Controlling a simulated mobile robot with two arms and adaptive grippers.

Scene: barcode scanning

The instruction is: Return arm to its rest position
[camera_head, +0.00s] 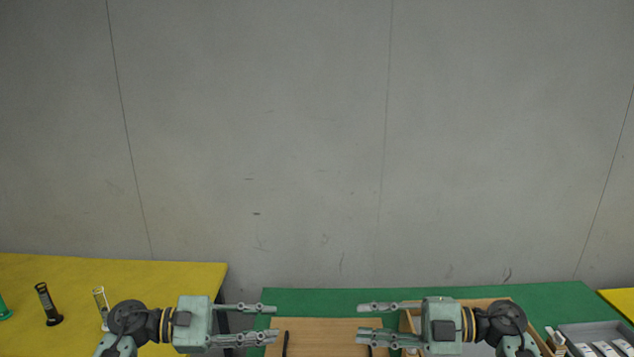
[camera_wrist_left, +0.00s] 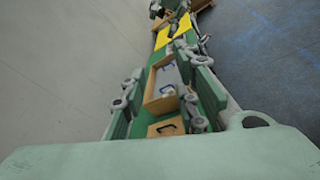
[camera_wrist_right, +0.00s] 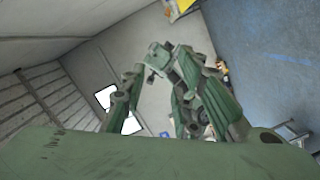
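My left gripper (camera_head: 270,323) comes in from the left in the head view, with its two fingers apart and nothing between them. My right gripper (camera_head: 363,322) comes in from the right and faces it, also with its fingers apart and empty. A gap lies between the two sets of fingertips. Both are in front of the green table (camera_head: 330,300) at the bottom of the view. In the left wrist view, the fingers (camera_wrist_left: 165,100) stand wide apart with the table showing between them. In the right wrist view, fingers and arm parts overlap.
A wooden board (camera_head: 325,332) with dark handles lies on the green table, beside a wooden box (camera_head: 500,302). A grey tray (camera_head: 590,330) with white items is at the right. A yellow table (camera_head: 110,275) at the left holds a dark cylinder (camera_head: 47,304) and a clear cylinder (camera_head: 101,300).

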